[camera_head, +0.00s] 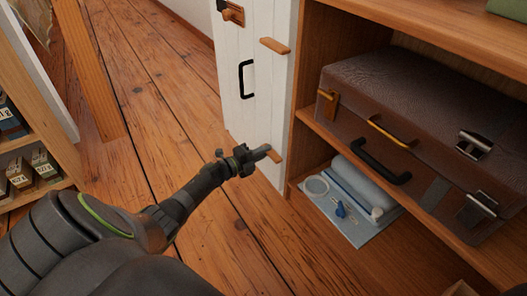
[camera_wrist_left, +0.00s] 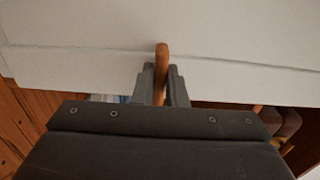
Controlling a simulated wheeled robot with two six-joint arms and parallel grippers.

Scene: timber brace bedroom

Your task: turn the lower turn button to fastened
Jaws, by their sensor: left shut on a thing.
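The lower turn button (camera_head: 276,156) is a small orange-brown wooden piece low on the white door (camera_head: 255,112). My left gripper (camera_head: 262,151) is at it, with the fingers partly covering it in the head view. In the left wrist view the button (camera_wrist_left: 162,52) stands between the two grey fingers (camera_wrist_left: 162,86), and the gripper is shut on it. Its exact angle is hard to tell, as the fingers hide part of it. The upper turn button (camera_head: 275,46) lies roughly crosswise near the door's right edge. My right gripper is not in view.
A black handle (camera_head: 246,79) and a wooden latch piece (camera_head: 231,13) are on the door. Right of it, open shelves hold a brown suitcase (camera_head: 400,85) and, below, a blue-grey mat (camera_head: 350,228) with small items. A bookshelf (camera_head: 62,160) stands left; the floor between is clear.

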